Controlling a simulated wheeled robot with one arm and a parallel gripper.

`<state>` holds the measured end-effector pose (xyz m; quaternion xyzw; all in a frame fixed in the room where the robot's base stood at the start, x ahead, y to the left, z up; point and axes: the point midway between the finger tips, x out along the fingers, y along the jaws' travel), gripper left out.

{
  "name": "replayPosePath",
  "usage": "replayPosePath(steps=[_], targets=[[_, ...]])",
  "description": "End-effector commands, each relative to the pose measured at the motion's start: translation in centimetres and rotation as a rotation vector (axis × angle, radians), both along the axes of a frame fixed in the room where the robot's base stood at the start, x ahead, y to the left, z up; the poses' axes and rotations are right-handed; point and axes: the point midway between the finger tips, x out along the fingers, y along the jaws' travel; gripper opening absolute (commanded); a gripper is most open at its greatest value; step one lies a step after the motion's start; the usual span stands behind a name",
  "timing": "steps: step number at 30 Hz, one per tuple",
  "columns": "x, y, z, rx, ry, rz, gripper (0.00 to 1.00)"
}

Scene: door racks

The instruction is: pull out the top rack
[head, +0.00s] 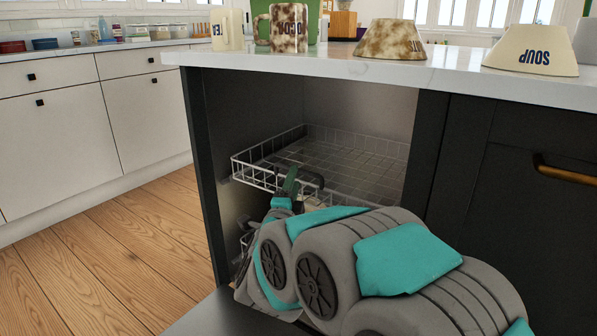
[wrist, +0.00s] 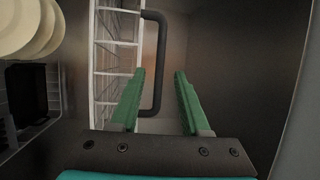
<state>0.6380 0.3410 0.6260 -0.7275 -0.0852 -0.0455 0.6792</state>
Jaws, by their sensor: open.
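The top rack (head: 345,165) is a white wire basket inside the open dishwasher, its front edge near the opening. It also shows along the left in the wrist view (wrist: 117,72). Its dark bar handle (wrist: 161,62) stands out from the front side. My gripper (wrist: 160,74) has two green fingers, spread apart and holding nothing. In the wrist view the handle bar lies between the fingertips, nearer the left one; I cannot tell whether they touch. In the head view my gripper (head: 291,182) is at the rack's front edge, and my arm hides part of the lower area.
The lowered dishwasher door (head: 215,318) lies below my arm. A dark lower rack (wrist: 30,95) with pale plates (wrist: 28,25) shows at left in the wrist view. Mugs and bowls stand on the white counter (head: 470,75) above. The wooden floor (head: 110,260) at left is clear.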

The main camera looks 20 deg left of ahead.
Motion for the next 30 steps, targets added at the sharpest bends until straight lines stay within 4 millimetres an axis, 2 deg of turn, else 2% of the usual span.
replayPosePath(steps=[3,9,21,30], targets=[[2.0,0.0,0.4,-0.001,-0.003,-0.004,0.46],[4.2,0.2,0.7,-0.001,0.001,-0.002,0.46],[4.9,0.3,0.8,-0.002,0.002,0.000,0.46],[4.9,0.3,0.8,-0.002,0.002,0.000,0.12]])
